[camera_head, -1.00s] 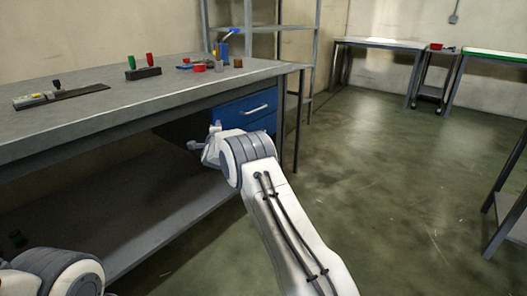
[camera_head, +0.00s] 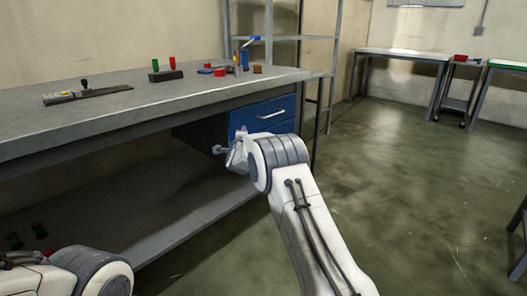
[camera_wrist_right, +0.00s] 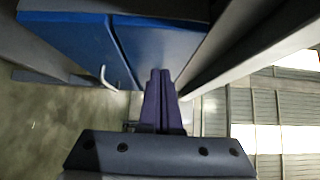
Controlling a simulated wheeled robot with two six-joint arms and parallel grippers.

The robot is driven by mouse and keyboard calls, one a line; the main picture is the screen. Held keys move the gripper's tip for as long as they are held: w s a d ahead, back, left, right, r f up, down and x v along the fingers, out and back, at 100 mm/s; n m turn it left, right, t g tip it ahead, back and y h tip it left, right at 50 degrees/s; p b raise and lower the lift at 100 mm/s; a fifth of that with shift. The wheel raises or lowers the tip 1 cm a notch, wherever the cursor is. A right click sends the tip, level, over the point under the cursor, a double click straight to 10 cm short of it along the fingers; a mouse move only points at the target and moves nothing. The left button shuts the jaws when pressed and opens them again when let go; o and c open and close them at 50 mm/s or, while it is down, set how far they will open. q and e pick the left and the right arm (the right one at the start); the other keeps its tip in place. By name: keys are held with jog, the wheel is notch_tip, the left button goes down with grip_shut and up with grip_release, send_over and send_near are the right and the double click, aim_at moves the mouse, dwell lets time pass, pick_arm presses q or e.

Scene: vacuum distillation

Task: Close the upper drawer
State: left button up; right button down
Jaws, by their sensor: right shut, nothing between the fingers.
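The upper drawer (camera_head: 264,113) is a blue front with a pale bar handle, in the unit under the right end of the workbench. A second blue drawer front (camera_head: 285,128) lies below it, partly hidden by my right arm. I cannot tell how far the upper drawer stands out. My right gripper (camera_head: 218,150) is shut and empty, low and to the left of the handle, beside the unit. In the right wrist view, its dark purple fingers (camera_wrist_right: 158,100) are together, close to the blue fronts (camera_wrist_right: 70,40); contact is unclear. My left gripper is out of view.
The grey workbench (camera_head: 130,118) overhangs the drawers, with a lower shelf (camera_head: 190,205) beneath. Small red, green and blue items stand on top. A metal rack (camera_head: 265,38) stands behind the bench's right end. The floor to the right (camera_head: 400,180) is clear.

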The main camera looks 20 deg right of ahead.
jog(key=s+a+f+n+g+y+p, duration=0.2)
jog(key=s+a+n+g+y, duration=0.7)
jog(key=s+a+n, duration=1.3)
jog(key=s+a+f+n+g, duration=0.1)
jog(key=s+n+g, duration=0.15)
jog(key=s, duration=1.05)
jog(key=s+a+f+n+g+h, duration=0.1)
jog(key=s+n+g, duration=0.15)
jog(key=s, duration=1.05)
jog(key=s+a+f+n+g, duration=0.1)
jog(key=s+n+g, duration=0.15)
jog(key=s, duration=1.05)
pick_arm(q)
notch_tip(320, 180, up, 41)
jog(key=p, duration=3.9)
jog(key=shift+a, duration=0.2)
pick_arm(e)
notch_tip(320, 180, up, 38)
jog(key=shift+s+d+h, duration=0.2)
jog(key=shift+d+h, duration=0.1)
jog(key=shift+d, duration=0.1)
jog(key=shift+f, duration=0.1)
